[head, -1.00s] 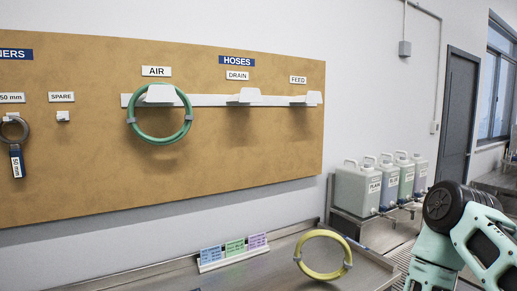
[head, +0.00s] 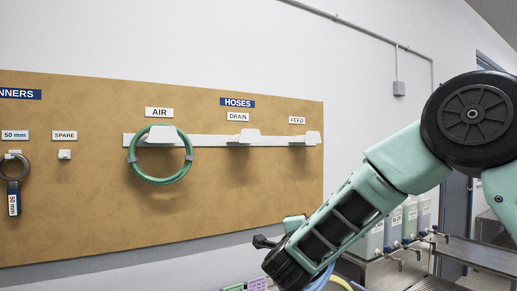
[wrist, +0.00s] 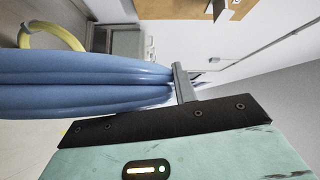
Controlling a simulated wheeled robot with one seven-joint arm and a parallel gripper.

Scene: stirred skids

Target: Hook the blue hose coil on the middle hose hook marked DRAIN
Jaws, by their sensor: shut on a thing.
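The blue hose coil (wrist: 80,85) fills the left of the wrist view, and my gripper (wrist: 183,88) is shut on it. In the head view only a short piece of the blue coil (head: 320,278) shows at the bottom edge, beside the end of my arm; the rest is hidden or out of frame. The middle hose hook (head: 244,137), under the DRAIN label (head: 238,117), is white and empty. My arm's end is below and to the right of it in the picture, with the coil apart from the hook.
A green coil (head: 133,168) hangs on the AIR hook (head: 162,136), left of DRAIN. The FEED hook (head: 305,138) on the right is empty. A yellow coil (head: 341,284) shows low behind my arm. Labelled jugs (head: 408,222) stand at right, partly behind my arm.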

